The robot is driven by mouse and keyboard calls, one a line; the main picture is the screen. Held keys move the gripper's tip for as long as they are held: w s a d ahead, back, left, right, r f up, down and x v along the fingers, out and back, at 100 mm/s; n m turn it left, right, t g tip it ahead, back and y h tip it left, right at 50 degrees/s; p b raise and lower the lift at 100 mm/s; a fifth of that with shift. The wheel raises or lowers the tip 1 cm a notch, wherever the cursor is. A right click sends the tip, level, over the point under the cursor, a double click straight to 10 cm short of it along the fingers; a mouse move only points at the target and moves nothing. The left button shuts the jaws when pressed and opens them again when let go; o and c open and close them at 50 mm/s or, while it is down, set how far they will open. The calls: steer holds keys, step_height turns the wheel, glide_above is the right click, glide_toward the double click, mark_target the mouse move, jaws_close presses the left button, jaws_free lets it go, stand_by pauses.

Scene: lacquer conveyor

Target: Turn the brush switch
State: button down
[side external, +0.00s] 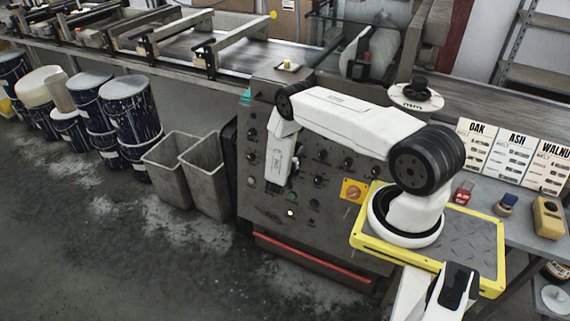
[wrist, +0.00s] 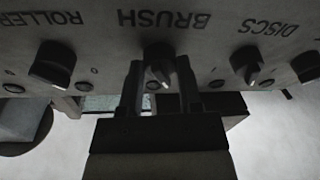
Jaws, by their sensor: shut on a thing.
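The brush switch (wrist: 158,62) is a dark knob under the label BRUSH in the wrist view. Its pointed end faces down in the picture, tilted slightly right. My gripper (wrist: 160,80) has one finger on each side of this knob and is shut on it. In the side external view my gripper (side external: 279,187) is against the grey control panel (side external: 328,218); the arm and gripper hide the brush switch there.
The roller knob (wrist: 53,64) and the discs knob (wrist: 247,66) sit close on either side. Two grey bins (side external: 185,170) stand left of the panel; a conveyor (side external: 200,55) runs behind.

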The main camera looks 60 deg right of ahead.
steer(key=m+g, duration=0.1)
steer(key=m, duration=0.6)
steer(key=shift+w+g, duration=0.15)
steer(key=shift+g, duration=0.25)
steer(key=m+g, duration=0.1)
steer(key=m, duration=0.2)
steer(key=m+g, duration=0.1)
steer(key=m, duration=0.2)
steer(key=shift+w+m, duration=0.1)
steer(key=shift+m, duration=0.2)
steer(key=shift+c, duration=1.4)
jaws_free()
steer(key=shift+a, duration=0.1)
steer(key=a, duration=0.7)
steer(key=shift+w+a, duration=0.3)
steer(key=shift+w, duration=0.05)
steer(key=shift+w, duration=0.1)
